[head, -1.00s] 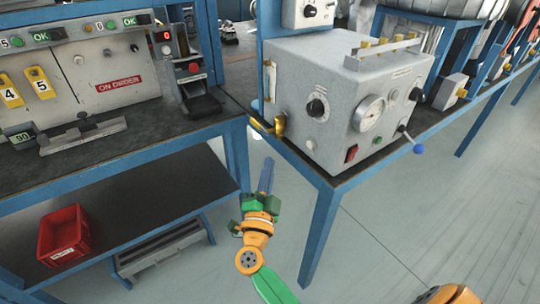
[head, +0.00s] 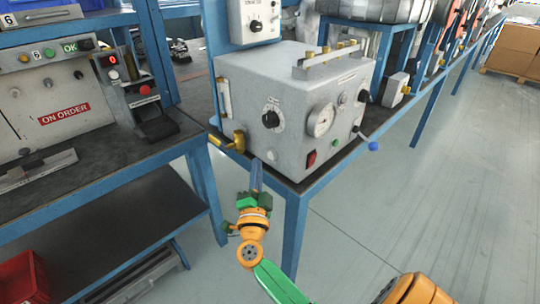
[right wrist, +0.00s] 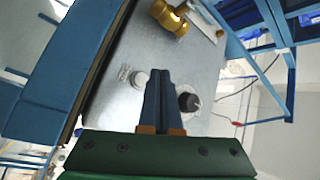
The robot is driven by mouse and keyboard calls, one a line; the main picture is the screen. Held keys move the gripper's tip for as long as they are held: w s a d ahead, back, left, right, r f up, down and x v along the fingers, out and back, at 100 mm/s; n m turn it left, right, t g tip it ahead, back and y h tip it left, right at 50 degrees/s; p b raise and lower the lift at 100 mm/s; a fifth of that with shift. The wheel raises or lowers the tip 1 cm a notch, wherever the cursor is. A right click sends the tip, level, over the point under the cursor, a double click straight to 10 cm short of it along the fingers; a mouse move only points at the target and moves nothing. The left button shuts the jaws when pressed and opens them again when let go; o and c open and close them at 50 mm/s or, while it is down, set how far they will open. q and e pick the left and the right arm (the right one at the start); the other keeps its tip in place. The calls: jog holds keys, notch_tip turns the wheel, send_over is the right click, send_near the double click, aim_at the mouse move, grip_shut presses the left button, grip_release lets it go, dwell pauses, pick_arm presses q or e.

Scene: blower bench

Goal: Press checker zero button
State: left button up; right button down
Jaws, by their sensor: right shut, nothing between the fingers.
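A grey checker box (head: 290,110) with a round gauge (head: 320,120), a black dial (head: 271,118), a green button (head: 334,143) and a red switch (head: 310,160) stands on the blue-framed bench. A pale round button (head: 273,154) is low on its front. My right gripper (head: 257,165) is shut and empty, its fingers pointing up in front of the box's lower left corner. In the right wrist view the shut fingertips (right wrist: 163,72) lie between a pale round button (right wrist: 140,78) and a black knob (right wrist: 188,102); contact cannot be told. My left gripper is out of view.
A brass valve (head: 236,140) sticks out at the box's left, close to my fingers; it also shows in the right wrist view (right wrist: 170,16). A small unit with a red display and red button (head: 145,90) stands on the left bench (head: 100,160). Open floor lies at right.

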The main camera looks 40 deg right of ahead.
jog(key=shift+d, duration=0.8)
jog(key=shift+d, duration=0.1)
dwell(1.4)
jog(key=shift+w+d+p, duration=0.1)
jog(key=shift+d+p, duration=0.2)
jog(key=shift+d, duration=0.05)
jog(key=shift+d, duration=0.35)
dwell(0.5)
jog(key=shift+a, duration=0.75)
jog(key=shift+s+a+p, duration=0.15)
jog(key=shift+a+p, duration=0.05)
jog(key=shift+a, duration=1.1)
jog(key=shift+s+a+p, duration=0.1)
jog(key=shift+a+p, duration=0.1)
jog(key=shift+a, duration=1.05)
